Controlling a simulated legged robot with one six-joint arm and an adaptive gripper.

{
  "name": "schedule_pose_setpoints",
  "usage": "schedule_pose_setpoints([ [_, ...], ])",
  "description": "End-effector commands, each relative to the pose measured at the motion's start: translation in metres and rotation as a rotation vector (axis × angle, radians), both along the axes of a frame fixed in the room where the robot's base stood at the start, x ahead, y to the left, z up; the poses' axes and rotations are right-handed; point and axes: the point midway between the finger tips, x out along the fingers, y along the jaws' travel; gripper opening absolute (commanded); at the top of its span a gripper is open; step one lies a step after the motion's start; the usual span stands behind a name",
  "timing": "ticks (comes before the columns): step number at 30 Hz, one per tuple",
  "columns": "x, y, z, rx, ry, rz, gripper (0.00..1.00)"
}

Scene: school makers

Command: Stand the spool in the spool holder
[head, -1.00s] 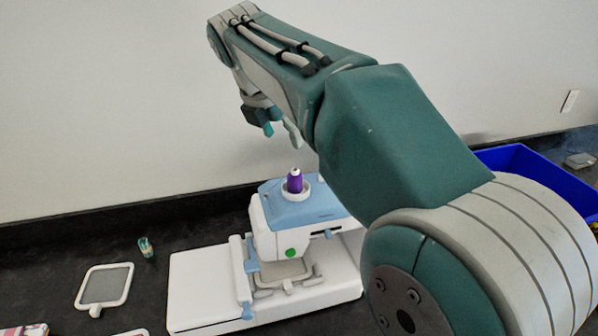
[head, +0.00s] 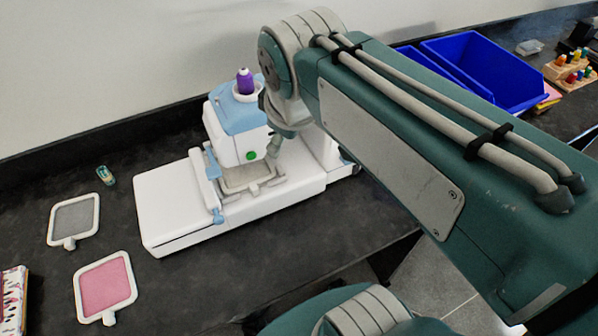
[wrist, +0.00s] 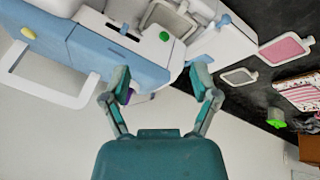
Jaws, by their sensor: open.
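The purple spool (head: 244,82), with a white tip, stands upright in a white round holder (head: 235,96) on top of the blue-and-white embroidery machine (head: 228,118). How deep it sits I cannot tell. In the wrist view, the picture is upside down and only a bit of purple (wrist: 141,98) shows behind the left finger. My gripper (wrist: 162,82) is open, with nothing visible between its fingers. In the head view, my wrist hangs at the right side of the machine head and the gripper is mostly hidden behind the arm.
Two hoops, one grey (head: 73,218) and one pink (head: 105,287), lie left of the machine. A small green-capped container (head: 106,176) is near the wall. Blue bins (head: 480,75) and a wooden rack of coloured pieces (head: 572,70) are at the right. The front counter is mostly clear.

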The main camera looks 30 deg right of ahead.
Motion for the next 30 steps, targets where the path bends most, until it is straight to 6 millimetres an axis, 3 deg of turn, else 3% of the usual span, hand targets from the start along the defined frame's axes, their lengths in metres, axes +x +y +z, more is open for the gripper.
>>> schedule_pose_setpoints([
  [3, -0.025, -0.001, -0.023, 0.129, -0.044, -0.216, 0.77],
  [10, -0.050, 0.000, -0.053, 0.291, -0.088, -0.479, 0.77],
  [30, -0.052, 0.000, -0.055, 0.307, -0.090, -0.506, 0.77],
])
